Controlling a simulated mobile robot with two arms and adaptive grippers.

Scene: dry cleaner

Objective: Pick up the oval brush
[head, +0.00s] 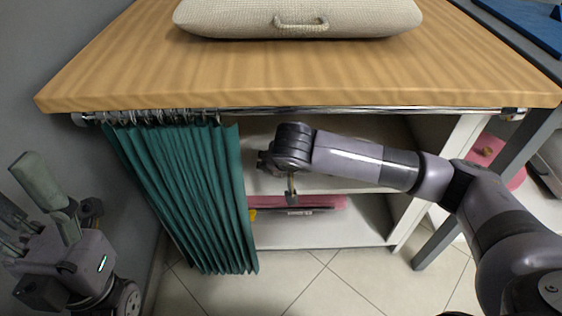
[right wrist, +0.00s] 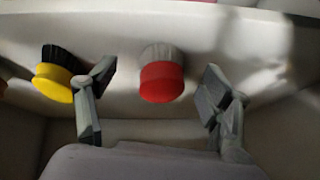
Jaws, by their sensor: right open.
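Two brushes show in the right wrist view, on a pale surface inside the cabinet. One has a round-looking red body (right wrist: 161,84) and grey bristles. The other, to its left, has a yellow body (right wrist: 52,82) and black bristles. I cannot tell from their outlines which is oval. My right gripper (right wrist: 158,70) is open and empty, with the red brush between and beyond its fingers and the yellow one outside the left finger. In the head view the right gripper (head: 291,190) reaches into the open cabinet. My left gripper (head: 24,200) is open and empty at the far left.
A wooden counter (head: 290,75) with a beige cushion (head: 300,18) covers the cabinet. A green curtain (head: 185,195) hangs at the left of the opening. A pink item (head: 325,203) lies low inside, near the bottom shelf (head: 320,232). Tiled floor is clear in front.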

